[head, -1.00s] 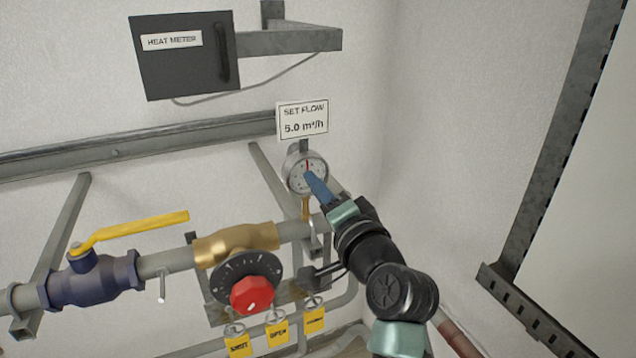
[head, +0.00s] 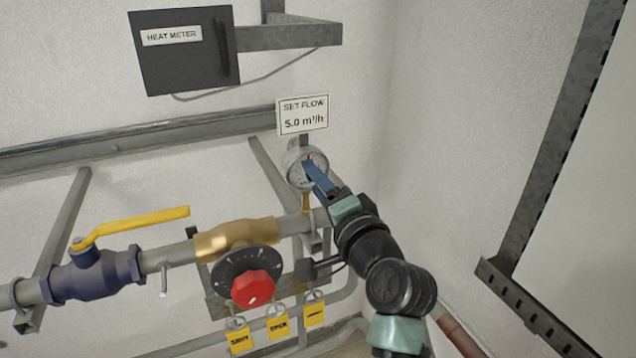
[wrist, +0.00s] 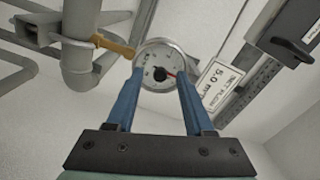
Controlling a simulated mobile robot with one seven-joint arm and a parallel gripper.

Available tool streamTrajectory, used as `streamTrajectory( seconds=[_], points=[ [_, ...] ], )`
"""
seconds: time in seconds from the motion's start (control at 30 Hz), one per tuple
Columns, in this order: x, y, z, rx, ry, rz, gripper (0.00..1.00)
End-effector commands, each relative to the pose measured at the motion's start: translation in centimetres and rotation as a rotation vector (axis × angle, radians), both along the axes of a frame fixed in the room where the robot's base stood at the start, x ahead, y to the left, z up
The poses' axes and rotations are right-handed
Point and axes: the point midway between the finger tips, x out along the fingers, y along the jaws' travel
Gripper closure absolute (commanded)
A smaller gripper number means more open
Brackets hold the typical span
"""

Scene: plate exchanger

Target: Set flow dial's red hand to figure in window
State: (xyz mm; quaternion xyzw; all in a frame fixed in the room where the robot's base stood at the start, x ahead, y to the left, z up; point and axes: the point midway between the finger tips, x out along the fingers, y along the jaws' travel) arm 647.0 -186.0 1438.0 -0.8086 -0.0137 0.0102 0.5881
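The flow dial (head: 294,171) is a round white-faced gauge on a brass stem, below a sign (head: 303,115) reading "SET FLOW 5.0 m³/h". My gripper (head: 309,167) is in front of the dial face and hides its lower right part. In the wrist view, the dial (wrist: 150,58) lies between and beyond the two blue fingertips of my gripper (wrist: 160,76), which stand apart. A black hub (wrist: 159,74) is at its centre, with the red hand (wrist: 171,74) reaching to picture right. The dial figures are too small to read. Contact with the hand cannot be told.
A red knob (head: 253,289) on a black scale is at lower left of the dial, with a yellow-handled valve (head: 135,226) further left. A heat meter box (head: 183,55) is above. Yellow tags (head: 278,327) hang below. The wall right of the dial is bare.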

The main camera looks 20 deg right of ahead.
Motion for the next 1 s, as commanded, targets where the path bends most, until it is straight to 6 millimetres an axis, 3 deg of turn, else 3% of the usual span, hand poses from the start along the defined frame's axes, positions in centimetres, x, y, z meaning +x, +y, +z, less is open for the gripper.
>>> streamTrajectory(
  seconds=[0.37, 1.0],
  points=[
    [-0.8, -0.1, -0.2, -0.001, 0.0, -0.001, 0.48],
    [-11.9, -0.5, -0.2, -0.001, -0.002, -0.002, 0.48]
  ],
)
